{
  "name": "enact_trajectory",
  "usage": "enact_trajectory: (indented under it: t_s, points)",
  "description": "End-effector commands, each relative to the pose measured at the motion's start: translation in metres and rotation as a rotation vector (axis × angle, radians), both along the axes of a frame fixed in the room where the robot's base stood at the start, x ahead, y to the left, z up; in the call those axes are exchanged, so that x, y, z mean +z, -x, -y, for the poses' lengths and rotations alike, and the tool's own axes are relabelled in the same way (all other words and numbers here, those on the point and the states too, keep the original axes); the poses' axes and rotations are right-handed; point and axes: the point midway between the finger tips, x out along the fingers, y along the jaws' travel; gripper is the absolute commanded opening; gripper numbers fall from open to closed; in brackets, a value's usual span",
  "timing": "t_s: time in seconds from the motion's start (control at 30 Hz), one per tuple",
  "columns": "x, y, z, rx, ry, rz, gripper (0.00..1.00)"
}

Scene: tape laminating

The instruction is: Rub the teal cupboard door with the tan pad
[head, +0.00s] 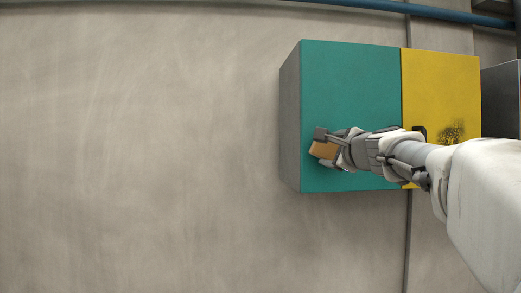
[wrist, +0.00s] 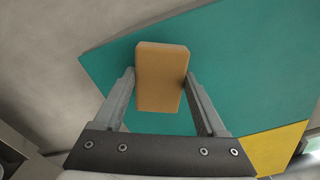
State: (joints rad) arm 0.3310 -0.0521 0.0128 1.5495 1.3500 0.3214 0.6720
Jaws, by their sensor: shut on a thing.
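The teal cupboard door (head: 350,90) is the left front of a wall cupboard in the head view. It fills much of the wrist view (wrist: 245,60) behind the pad. The tan pad (wrist: 161,75) is held between the two fingers of my gripper (wrist: 160,82), which is shut on it. In the head view the pad (head: 323,150) shows at the lower left part of the teal door, with my gripper (head: 328,147) around it. I cannot tell whether the pad touches the door. My gripper and arm hide part of the door's lower right.
A yellow door (head: 440,85) with a dark smudge (head: 451,132) adjoins the teal one on the right. A grey cabinet (head: 500,100) stands farther right. A blue pipe (head: 400,7) runs along the top. The wall (head: 140,150) to the left is bare.

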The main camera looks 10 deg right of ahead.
Motion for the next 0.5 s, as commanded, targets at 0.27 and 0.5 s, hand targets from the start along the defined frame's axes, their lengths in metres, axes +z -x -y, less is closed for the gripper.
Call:
enact_trajectory:
  t_s: [0.27, 0.5]
  points:
    - [-0.0001, -0.0061, 0.0000, 0.000, 0.000, 0.000, 0.29]
    - [0.0000, -0.0108, 0.0000, 0.000, 0.000, 0.000, 0.29]
